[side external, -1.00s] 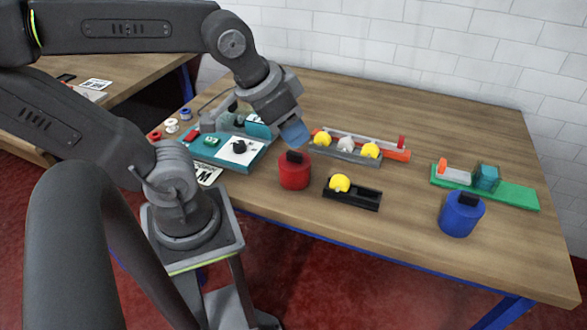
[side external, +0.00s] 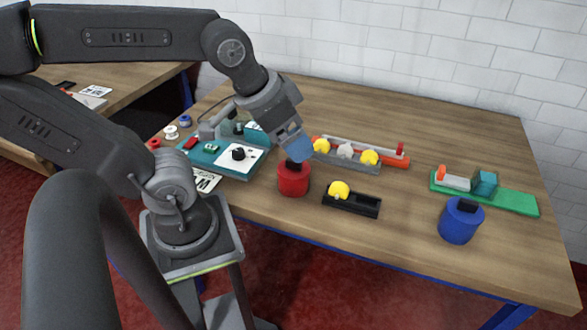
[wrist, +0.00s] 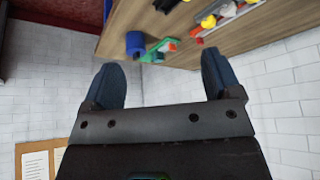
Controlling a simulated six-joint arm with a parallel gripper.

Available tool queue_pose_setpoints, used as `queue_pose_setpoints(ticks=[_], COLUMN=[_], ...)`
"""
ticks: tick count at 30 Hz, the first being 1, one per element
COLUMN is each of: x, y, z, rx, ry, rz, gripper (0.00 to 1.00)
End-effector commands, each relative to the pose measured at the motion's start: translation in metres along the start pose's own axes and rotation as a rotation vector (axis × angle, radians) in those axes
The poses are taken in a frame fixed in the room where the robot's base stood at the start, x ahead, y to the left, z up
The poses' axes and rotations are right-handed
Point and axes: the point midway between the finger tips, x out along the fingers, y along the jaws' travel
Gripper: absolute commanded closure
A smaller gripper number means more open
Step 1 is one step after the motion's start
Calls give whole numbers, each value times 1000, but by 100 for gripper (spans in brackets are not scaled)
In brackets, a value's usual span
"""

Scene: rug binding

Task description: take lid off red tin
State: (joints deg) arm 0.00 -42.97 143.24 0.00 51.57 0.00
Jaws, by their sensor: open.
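A red tin (side external: 293,181) stands upright on the wooden table, with a black knob (side external: 293,163) on its lid. The lid appears seated on the tin. My gripper (side external: 297,154) is just above the tin, its blue fingers pointing down close to the knob and partly covering it. I cannot tell whether they touch the knob. In the wrist view, my gripper (wrist: 160,76) shows two blue fingers spread apart with nothing between them. I cannot make out the red tin in that view.
A black tray with a yellow ball (side external: 340,188) lies right of the tin. Behind it is a grey rack (side external: 345,156) with balls. A blue tin (side external: 461,220) and a green board (side external: 512,200) stand farther right. A teal board (side external: 215,160) lies left.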

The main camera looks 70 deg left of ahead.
Motion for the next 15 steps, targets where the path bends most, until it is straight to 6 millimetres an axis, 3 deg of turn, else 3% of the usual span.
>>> queue_pose_setpoints(ticks=[5, 15], x=[0, 4], y=[0, -6], z=[0, -7], rx=[0, 54], ry=[0, -51], rz=[0, -22], gripper=[0, 0])
